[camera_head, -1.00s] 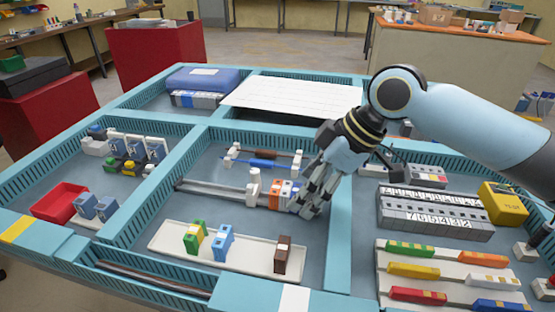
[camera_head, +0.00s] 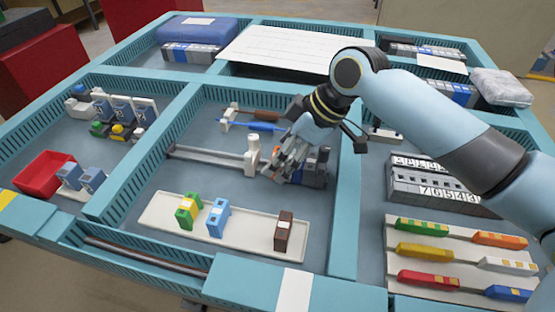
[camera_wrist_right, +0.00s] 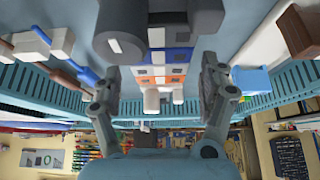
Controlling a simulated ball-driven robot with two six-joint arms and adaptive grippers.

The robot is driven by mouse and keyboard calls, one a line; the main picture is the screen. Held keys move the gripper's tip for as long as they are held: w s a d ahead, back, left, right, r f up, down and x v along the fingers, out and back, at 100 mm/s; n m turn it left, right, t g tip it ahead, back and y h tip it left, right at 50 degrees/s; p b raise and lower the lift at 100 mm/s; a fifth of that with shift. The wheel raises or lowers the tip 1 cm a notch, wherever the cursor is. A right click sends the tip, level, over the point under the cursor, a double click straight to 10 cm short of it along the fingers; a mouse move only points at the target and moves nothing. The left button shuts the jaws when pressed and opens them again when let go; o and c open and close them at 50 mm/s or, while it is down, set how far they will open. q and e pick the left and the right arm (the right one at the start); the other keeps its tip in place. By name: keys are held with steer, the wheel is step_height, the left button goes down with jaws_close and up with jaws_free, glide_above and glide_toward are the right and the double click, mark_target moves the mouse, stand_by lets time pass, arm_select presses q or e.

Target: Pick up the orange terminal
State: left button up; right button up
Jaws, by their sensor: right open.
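The orange terminal (camera_wrist_right: 174,70) shows in the right wrist view in a row with white and blue terminals (camera_wrist_right: 180,55). My right gripper (camera_wrist_right: 160,88) is open, with one finger on each side of this row. I cannot tell whether either finger touches it. In the head view my right gripper (camera_head: 284,172) is over the terminals on the rail (camera_head: 205,156) and largely hides the orange one. A white end piece (camera_head: 252,154) stands just left of the gripper. Dark grey blocks (camera_head: 317,170) stand just right of it. My left gripper is out of view.
A pale rail plate (camera_head: 240,238) in front holds green-yellow (camera_head: 189,209), blue (camera_head: 217,215) and brown (camera_head: 284,231) terminals. Screwdrivers (camera_head: 262,126) lie behind the rail. Teal slotted dividers (camera_head: 346,225) border this compartment. Bare floor lies between rail and plate.

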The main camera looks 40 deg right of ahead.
steer(key=shift+x, duration=1.25)
steer(key=shift+r, duration=0.1)
steer(key=c, duration=1.2)
steer(key=shift+r, duration=0.1)
